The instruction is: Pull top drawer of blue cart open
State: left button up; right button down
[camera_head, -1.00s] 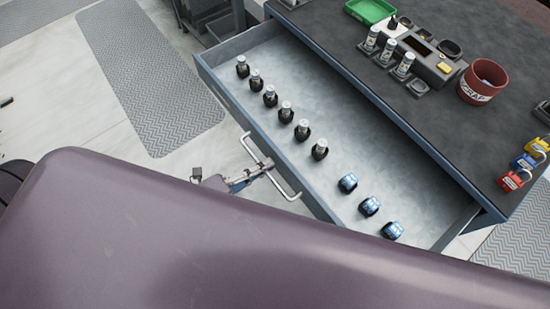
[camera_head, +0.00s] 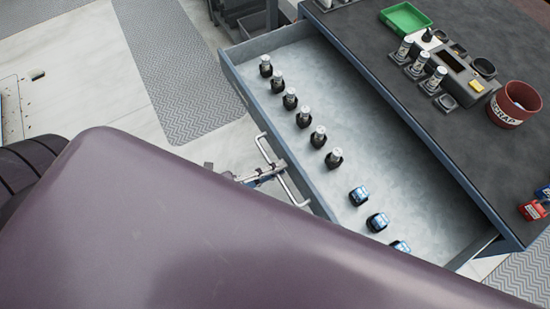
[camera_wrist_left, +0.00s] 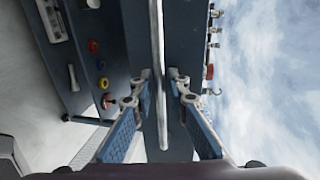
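The blue cart's top drawer (camera_head: 345,140) is pulled well out in the head view, its grey inside showing. A light bar handle (camera_head: 300,200) stands out from its front. My left gripper (camera_head: 276,171) is at the middle of the handle. In the left wrist view the handle (camera_wrist_left: 159,40) runs lengthwise between the two blue-padded fingers of my left gripper (camera_wrist_left: 160,80), which lie on either side of it. The fingertips are close to the bar; whether they press on it is unclear. My right gripper is not in view.
Several black bottles (camera_head: 304,117) and blue-topped items (camera_head: 376,222) stand in the drawer. The cart top (camera_head: 400,95) holds a green tray (camera_head: 405,18), a red scrap bin (camera_head: 515,103) and padlocks (camera_head: 533,210). Shelves with dark bins stand behind. Floor left of the drawer is clear.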

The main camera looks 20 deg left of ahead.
pick_arm(q)
jog(key=v, duration=1.2)
jog(key=shift+f, duration=0.1)
